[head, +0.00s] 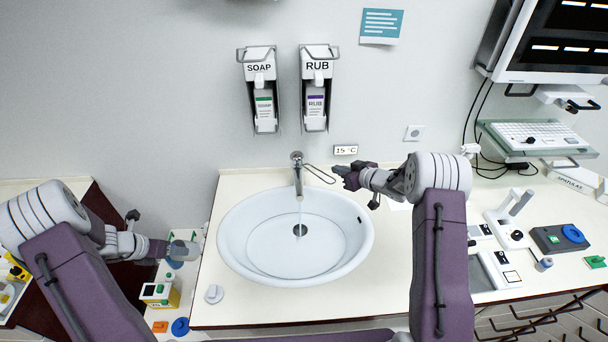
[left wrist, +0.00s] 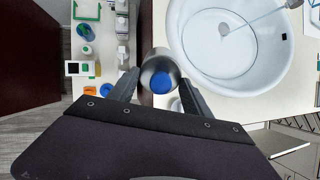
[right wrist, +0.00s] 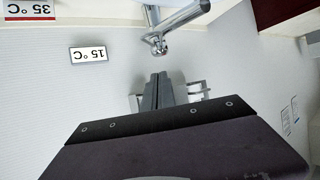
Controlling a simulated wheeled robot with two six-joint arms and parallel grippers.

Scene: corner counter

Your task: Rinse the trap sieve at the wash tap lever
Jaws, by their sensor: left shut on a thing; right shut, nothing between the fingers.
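My left gripper (head: 172,248) is shut on a grey, round, cup-like piece with a blue middle, which looks like the trap sieve (left wrist: 158,66). In the head view it is held left of the white basin (head: 232,250), outside its rim. The wash tap (head: 298,170) stands at the basin's back edge, with a thin looped lever (head: 321,175) reaching right. A thin pale stream (head: 300,208) runs from the spout towards the drain. My right gripper (head: 340,172) is shut and empty beside the lever's end; in the right wrist view its fingertips (right wrist: 158,76) are below the tap (right wrist: 160,45).
A 15 °C sign (head: 345,150) is on the wall behind the tap. Soap (head: 262,90) and rub (head: 316,90) dispensers hang above. A yellow box (head: 160,295) and small coloured items crowd the left counter. A white knob (head: 214,294) sits front left of the basin.

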